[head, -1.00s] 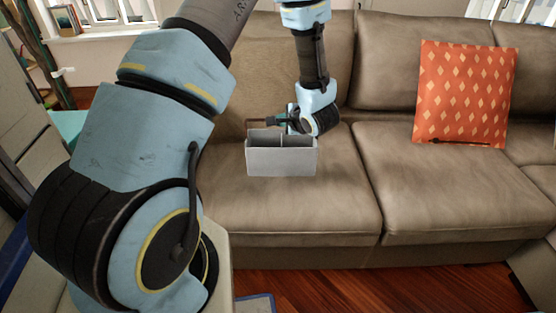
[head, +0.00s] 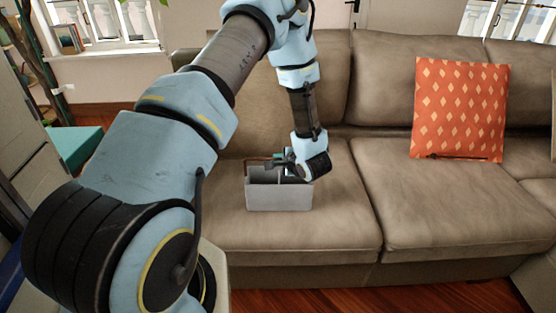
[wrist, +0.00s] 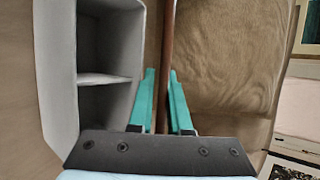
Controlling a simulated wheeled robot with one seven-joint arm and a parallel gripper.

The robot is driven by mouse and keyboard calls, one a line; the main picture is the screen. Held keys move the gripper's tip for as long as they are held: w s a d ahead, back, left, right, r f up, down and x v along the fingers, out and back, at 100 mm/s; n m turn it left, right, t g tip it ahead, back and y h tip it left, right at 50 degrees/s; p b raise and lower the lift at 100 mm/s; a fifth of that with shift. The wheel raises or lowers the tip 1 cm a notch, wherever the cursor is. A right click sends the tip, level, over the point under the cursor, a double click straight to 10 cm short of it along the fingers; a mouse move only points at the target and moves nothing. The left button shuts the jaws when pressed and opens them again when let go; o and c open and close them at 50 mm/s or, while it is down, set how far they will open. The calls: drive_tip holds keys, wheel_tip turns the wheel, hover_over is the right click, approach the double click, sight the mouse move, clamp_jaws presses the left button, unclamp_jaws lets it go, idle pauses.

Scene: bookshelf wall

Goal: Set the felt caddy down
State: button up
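The felt caddy (head: 279,196) is a grey open box with a divider inside, upright at the left sofa seat in the head view. I cannot tell whether its base touches the cushion. In the wrist view its pale walls and compartments (wrist: 60,75) fill the left side. A thin brown handle (wrist: 167,45) runs down beside them. My gripper (wrist: 162,75) has its teal fingers closed in on both sides of this handle. In the head view my gripper (head: 284,162) is over the caddy's top, partly covering its rear rim.
The brown leather sofa (head: 440,215) has free seat room right of the caddy. An orange patterned cushion (head: 462,105) leans on the backrest, with a thin dark object (head: 458,157) at its foot. The wooden floor (head: 380,301) shows in front.

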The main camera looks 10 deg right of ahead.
drive_tip(key=o, duration=0.4)
drive_tip(key=shift+s+r, duration=0.1)
drive_tip(key=v, duration=1.2)
drive_tip(key=w+a+r+n+g+h, duration=0.4)
drive_tip(key=w+r+n, duration=0.1)
drive_tip(key=r+n, duration=0.15)
drive_tip(key=s+a+r+n+g, duration=0.3)
drive_tip(key=s+a+n, duration=0.3)
drive_tip(key=a, duration=0.4)
drive_tip(key=s+a+r+n+g, duration=0.3)
drive_tip(key=s+a+r+n, duration=0.1)
drive_tip(key=s+a, duration=0.5)
drive_tip(key=shift+y, duration=0.4)
drive_tip(key=r+p, duration=0.6)
drive_tip(key=p, duration=0.1)
drive_tip(key=w+r+p, duration=0.1)
drive_tip(key=r+p, duration=0.2)
drive_tip(key=r, duration=0.1)
drive_tip(key=shift+a+p, duration=0.25)
drive_tip(key=shift+p, duration=0.15)
